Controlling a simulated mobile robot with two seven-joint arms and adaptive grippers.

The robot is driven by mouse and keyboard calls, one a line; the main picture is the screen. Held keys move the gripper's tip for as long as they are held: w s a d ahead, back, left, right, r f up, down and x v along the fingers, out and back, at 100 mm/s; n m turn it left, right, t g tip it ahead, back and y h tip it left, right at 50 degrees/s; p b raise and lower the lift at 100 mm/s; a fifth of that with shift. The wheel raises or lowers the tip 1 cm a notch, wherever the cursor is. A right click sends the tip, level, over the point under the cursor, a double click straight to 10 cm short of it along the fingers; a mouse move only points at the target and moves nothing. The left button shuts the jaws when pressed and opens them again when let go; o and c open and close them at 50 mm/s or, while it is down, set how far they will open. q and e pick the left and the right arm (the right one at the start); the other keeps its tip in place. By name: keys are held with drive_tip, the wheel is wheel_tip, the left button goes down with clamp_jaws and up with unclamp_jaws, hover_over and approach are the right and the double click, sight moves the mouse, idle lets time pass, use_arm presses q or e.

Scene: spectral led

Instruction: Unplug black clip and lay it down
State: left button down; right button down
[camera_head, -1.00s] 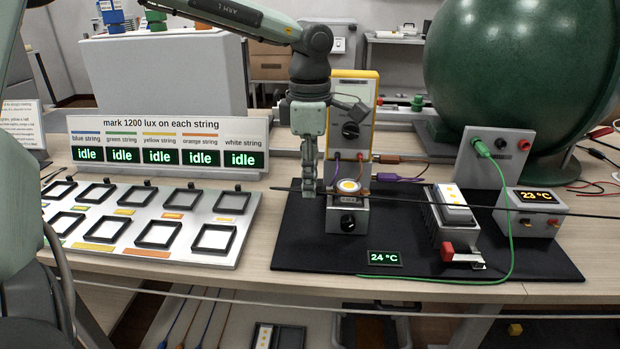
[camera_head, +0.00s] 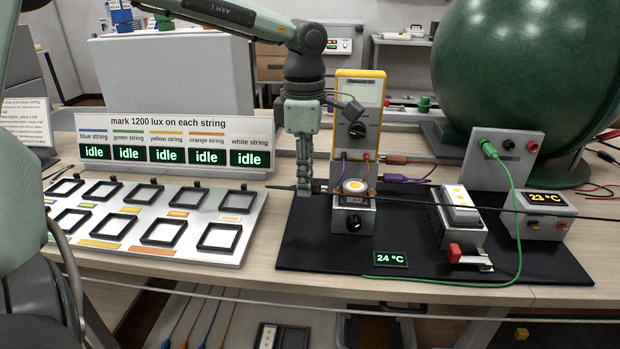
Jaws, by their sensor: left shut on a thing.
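My left gripper (camera_head: 304,190) points down just left of the small grey lamp holder (camera_head: 354,214), over the left back edge of the black mat. It is shut on a thin dark piece (camera_head: 281,187), which appears to be the black clip; its fingers hide most of it. A thin black lead (camera_head: 560,215) runs across the mat to the right edge of the view. The holder carries a round white and yellow LED (camera_head: 354,186). My right gripper is not in view.
A yellow multimeter (camera_head: 359,102) stands behind the holder. A heat-sink module (camera_head: 457,217) and a grey box reading 23 °C (camera_head: 540,214) stand to the right. The black mat (camera_head: 330,250) has bare room in front. A tray of frames (camera_head: 218,257) lies left.

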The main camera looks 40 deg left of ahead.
use_arm(q)
drive_tip(key=shift+s+a, duration=0.25)
drive_tip(key=shift+a, duration=0.2)
drive_tip(key=shift+s+a, duration=0.25)
drive_tip(key=shift+a, duration=0.15)
idle(0.4)
